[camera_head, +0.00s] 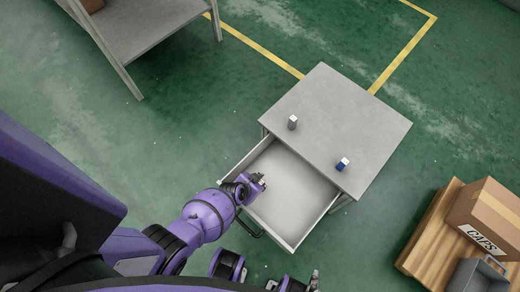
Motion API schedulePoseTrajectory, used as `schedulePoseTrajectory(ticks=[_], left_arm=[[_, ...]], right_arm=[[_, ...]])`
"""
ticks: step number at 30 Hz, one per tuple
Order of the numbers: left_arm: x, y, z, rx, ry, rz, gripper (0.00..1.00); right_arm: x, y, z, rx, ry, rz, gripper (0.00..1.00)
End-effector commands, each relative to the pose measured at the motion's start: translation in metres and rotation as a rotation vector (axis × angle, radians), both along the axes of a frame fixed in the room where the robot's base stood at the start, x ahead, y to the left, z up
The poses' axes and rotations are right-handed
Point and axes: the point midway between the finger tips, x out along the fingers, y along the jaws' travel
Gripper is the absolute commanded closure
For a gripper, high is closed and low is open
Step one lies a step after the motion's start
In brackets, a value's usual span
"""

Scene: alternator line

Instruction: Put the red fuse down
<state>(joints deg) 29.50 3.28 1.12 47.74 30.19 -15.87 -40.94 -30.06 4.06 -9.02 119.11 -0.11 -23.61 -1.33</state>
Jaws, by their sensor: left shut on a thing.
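My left gripper (262,178) is over the left side of the open drawer (318,212) of the grey table. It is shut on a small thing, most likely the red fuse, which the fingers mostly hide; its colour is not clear. On the table top (345,120) stand a grey fuse-like piece (292,123) with a pale top, near the left edge, and a blue one (341,165) with a white end, near the front edge. What I see of the drawer floor is bare. My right gripper (314,280) shows only as a small part at the bottom edge; its jaws are unclear.
A cardboard box (486,217) marked CAPS and a grey bin (478,277) stand on a wooden pallet (429,232) at the right. Another grey table (140,28) is at the upper left. Green floor with yellow lines lies clear between them.

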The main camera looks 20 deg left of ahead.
Motion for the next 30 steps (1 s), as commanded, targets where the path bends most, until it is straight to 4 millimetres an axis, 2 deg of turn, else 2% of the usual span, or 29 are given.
schedulePoseTrajectory(ticks=[1,4,13,17,18,22,30], left_arm=[[-0.004,-0.002,-0.015,-0.001,0.008,-0.001,1.0],[-0.003,-0.002,-0.025,-0.002,0.006,-0.001,1.0],[-0.002,-0.002,-0.025,-0.002,0.002,0.0,1.0],[-0.002,-0.002,-0.029,-0.002,0.003,-0.001,1.0],[-0.003,-0.002,-0.029,-0.002,0.004,-0.001,0.78],[-0.002,-0.002,-0.028,-0.001,0.003,0.0,0.62],[-0.002,-0.002,-0.028,-0.001,0.003,0.0,0.62]], right_arm=[[-0.004,0.001,-0.01,0.001,0.01,0.001,0.0],[-0.004,0.002,-0.016,0.005,0.014,0.001,0.0],[0.002,0.003,-0.01,0.006,-0.001,0.0,0.0],[0.0,0.003,-0.015,0.007,0.003,-0.001,0.0],[0.0,0.003,-0.015,0.007,0.004,-0.002,0.0],[-0.002,0.002,-0.016,0.006,0.008,-0.003,0.0],[-0.004,0.002,-0.017,0.006,0.012,-0.003,0.0]])
